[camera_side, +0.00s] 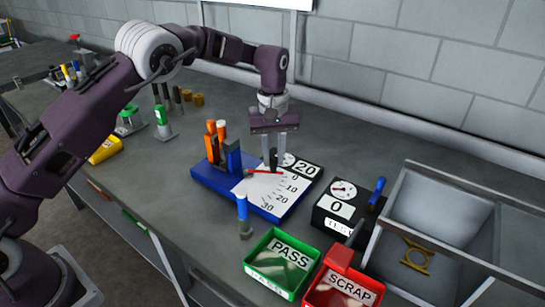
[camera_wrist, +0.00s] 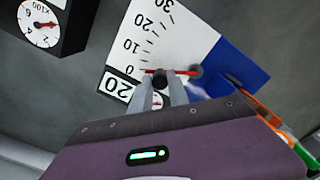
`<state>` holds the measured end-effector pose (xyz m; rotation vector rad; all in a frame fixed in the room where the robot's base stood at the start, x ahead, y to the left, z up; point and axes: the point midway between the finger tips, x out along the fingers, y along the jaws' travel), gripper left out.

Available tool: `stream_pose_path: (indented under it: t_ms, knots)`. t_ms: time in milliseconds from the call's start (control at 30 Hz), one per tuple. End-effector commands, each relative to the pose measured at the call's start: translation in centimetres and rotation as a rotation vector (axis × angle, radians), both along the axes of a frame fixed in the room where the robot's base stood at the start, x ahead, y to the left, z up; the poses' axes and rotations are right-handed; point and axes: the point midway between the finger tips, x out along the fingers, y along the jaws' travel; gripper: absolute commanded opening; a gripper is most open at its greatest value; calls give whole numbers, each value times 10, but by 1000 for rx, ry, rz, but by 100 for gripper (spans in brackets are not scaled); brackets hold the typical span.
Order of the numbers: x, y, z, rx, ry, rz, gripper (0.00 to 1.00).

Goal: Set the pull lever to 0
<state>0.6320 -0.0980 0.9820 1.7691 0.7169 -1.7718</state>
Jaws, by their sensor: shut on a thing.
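The pull lever (camera_side: 273,158) has a black knob and a red pointer arm over a white scale plate (camera_side: 263,188) marked 0, 10, 20 and 30. My gripper (camera_side: 274,165) is shut on the knob from above. In the wrist view the black knob (camera_wrist: 159,83) sits between my fingertips (camera_wrist: 166,78). The red pointer (camera_wrist: 154,71) lies close beside the 0 mark, though the fingers partly cover it. The blue base (camera_side: 215,181) carries the plate. A readout (camera_side: 307,169) beside a small dial shows 20.
A black box (camera_side: 325,222) with a dial and a 0 readout is to the right. A green PASS bin (camera_side: 262,242), a red SCRAP bin (camera_side: 338,264) and a grey tray (camera_side: 430,175) are also there.

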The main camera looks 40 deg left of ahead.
Motion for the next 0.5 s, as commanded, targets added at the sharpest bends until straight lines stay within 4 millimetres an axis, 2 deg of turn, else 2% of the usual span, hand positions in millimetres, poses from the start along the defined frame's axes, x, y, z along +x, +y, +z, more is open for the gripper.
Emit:
stream_pose_path:
  t_ms: [500]
  knots:
    - [4, 1, 1, 0, -7, 33, 0]
